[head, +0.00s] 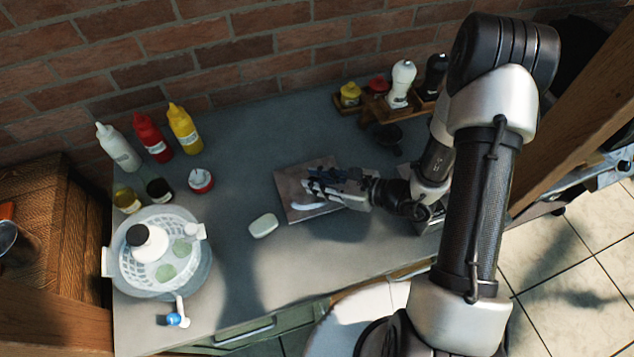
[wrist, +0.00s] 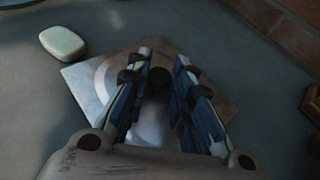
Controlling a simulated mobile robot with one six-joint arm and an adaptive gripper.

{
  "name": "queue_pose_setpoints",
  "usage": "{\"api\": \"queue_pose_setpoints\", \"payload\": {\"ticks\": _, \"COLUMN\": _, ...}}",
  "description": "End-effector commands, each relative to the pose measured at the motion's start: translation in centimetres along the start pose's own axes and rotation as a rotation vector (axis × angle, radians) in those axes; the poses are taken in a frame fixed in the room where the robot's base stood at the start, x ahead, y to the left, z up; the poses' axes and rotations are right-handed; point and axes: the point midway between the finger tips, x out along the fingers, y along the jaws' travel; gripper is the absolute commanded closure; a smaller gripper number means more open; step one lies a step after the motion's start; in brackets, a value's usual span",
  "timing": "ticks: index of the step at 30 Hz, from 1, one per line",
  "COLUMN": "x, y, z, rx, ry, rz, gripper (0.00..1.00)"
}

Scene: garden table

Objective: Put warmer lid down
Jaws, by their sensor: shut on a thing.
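My gripper (head: 312,185) is low over a square, flat plate (head: 290,178) in the middle of the counter. In the wrist view, the fingers (wrist: 163,65) are closed around a dark knob (wrist: 160,78). This looks like the knob of the warmer lid. A pale curved edge, likely the lid's rim (head: 310,207), shows just below the fingers. It also shows in the wrist view as a light arc (wrist: 103,80) over the square plate. The fingers hide most of the lid. I cannot tell whether the lid touches the plate.
A white soap-like block (head: 263,225) lies left of the plate. Sauce bottles (head: 152,137) and a white strainer (head: 112,262) are at the left. Counter in front of the plate is clear.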

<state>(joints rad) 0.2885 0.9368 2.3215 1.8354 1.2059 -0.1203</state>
Motion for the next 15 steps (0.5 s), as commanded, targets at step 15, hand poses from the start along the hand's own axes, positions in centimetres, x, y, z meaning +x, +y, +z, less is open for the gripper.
{"api": "queue_pose_setpoints", "payload": {"ticks": 15, "x": -5.4, "y": 0.0, "z": 13.0, "rx": -0.008, "ry": -0.002, "rz": -0.003, "gripper": 1.0}}
